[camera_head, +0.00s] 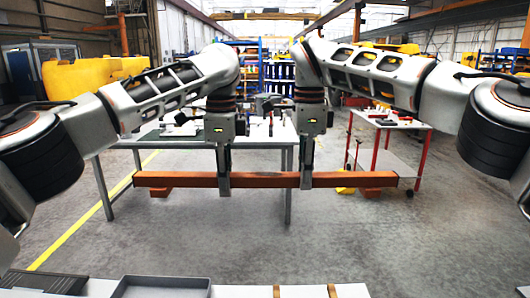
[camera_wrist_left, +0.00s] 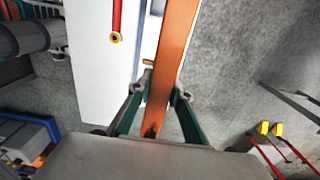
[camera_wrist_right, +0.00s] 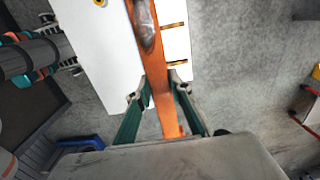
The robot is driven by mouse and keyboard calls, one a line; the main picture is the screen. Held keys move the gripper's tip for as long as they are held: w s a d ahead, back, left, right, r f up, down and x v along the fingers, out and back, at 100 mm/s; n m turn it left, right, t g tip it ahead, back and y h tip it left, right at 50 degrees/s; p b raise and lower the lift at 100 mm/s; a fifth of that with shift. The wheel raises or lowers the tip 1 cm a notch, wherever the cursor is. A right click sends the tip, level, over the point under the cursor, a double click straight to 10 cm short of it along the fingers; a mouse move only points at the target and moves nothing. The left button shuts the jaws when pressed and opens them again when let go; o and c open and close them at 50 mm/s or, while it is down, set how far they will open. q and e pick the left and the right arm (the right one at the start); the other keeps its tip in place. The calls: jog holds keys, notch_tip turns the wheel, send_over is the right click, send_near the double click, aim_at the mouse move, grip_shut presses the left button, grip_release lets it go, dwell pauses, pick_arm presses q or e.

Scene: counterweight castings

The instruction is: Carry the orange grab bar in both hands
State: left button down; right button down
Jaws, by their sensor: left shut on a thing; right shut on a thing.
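The orange grab bar (camera_head: 265,180) is a long beam with a small foot under each end. It hangs level in the air across the head view, above the grey floor. My left gripper (camera_head: 224,185) is shut on the bar left of its middle. My right gripper (camera_head: 306,183) is shut on it right of its middle. In the left wrist view the bar (camera_wrist_left: 175,60) runs between the two green fingers (camera_wrist_left: 160,100). In the right wrist view the bar (camera_wrist_right: 155,80) also passes between the fingers (camera_wrist_right: 160,92), with a pale worn patch near the top.
A light table (camera_head: 262,136) with parts on it stands behind the bar. A red-framed cart (camera_head: 385,122) stands at the right. In front of me are a grey tray (camera_head: 162,287) and a white tabletop (camera_head: 245,291). Bare floor (camera_head: 330,235) lies between.

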pick_arm(q)
jog(key=shift+r, duration=0.1)
pick_arm(e)
jog(key=shift+r, duration=0.1)
